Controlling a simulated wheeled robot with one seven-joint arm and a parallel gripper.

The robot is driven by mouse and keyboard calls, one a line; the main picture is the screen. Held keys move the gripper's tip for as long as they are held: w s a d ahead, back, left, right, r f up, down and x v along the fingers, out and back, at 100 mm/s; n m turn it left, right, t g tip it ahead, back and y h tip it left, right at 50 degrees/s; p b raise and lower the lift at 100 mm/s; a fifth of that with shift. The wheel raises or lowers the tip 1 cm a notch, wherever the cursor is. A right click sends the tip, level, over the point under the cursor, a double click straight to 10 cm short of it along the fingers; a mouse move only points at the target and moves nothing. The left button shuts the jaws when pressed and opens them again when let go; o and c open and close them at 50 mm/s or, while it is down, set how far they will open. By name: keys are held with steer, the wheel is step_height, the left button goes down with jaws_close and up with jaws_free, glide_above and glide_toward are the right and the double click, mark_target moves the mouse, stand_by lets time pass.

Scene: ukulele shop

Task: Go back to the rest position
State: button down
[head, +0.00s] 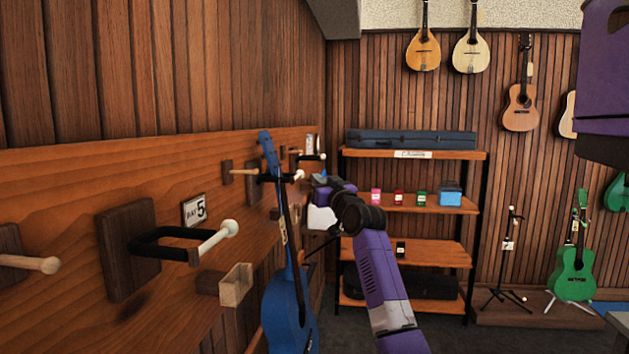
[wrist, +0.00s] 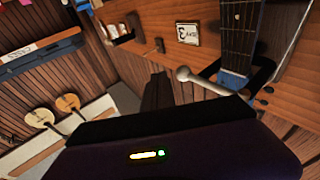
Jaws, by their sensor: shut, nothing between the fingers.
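My gripper shows in the head view (head: 322,205) just right of the blue ukulele's neck, at the end of my purple arm. Its fingertips are hard to make out there. In the wrist view, the dark fingers (wrist: 157,92) are together and hold nothing. The blue ukulele (head: 285,308) hangs upright along the left wall, its neck at a dark hook with a pale tip (head: 297,175). In the wrist view its fretboard (wrist: 238,40) shows at the upper right, beside the hook's pale peg (wrist: 205,83), apart from the fingers.
An empty hook (head: 185,242) beside a bay 5 sign (head: 194,209) and a wooden bracket (head: 236,284) stick out at the near left. A shelf rack (head: 430,252) stands behind my arm. A green ukulele (head: 575,265) stands at the right. Open floor lies between.

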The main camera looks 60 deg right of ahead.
steer(key=v, duration=0.5)
steer(key=shift+s+a+b, duration=0.1)
steer(key=shift+s+b, duration=0.05)
steer(key=shift+b, duration=0.25)
steer(key=s+a+r+m+h, duration=0.1)
steer(key=s+r+h, duration=0.1)
steer(key=s+r, duration=0.15)
steer(key=s+a+f+n+t+y, duration=0.1)
steer(key=s+a+f, duration=0.2)
steer(key=a+f, duration=0.7)
steer(key=s+a+f+t+y, duration=0.1)
steer(key=s+a+f+y, duration=0.1)
steer(key=a+f, duration=0.9)
steer(key=s+a+f+n+y, duration=0.1)
steer(key=s+a+f, duration=0.2)
steer(key=a+f, duration=0.7)
steer(key=s+a+f+n+g+y, duration=0.1)
steer(key=s+a+f+n+y, duration=0.2)
steer(key=s+a, duration=0.8)
steer(key=s+a+f+n+g+y, duration=0.2)
steer(key=s+a+f+y, duration=0.3)
steer(key=s+a, duration=0.7)
steer(key=shift+s+a+n+y, duration=0.2)
steer(key=shift+a+n+y, duration=0.55)
steer(key=shift+y, duration=0.35)
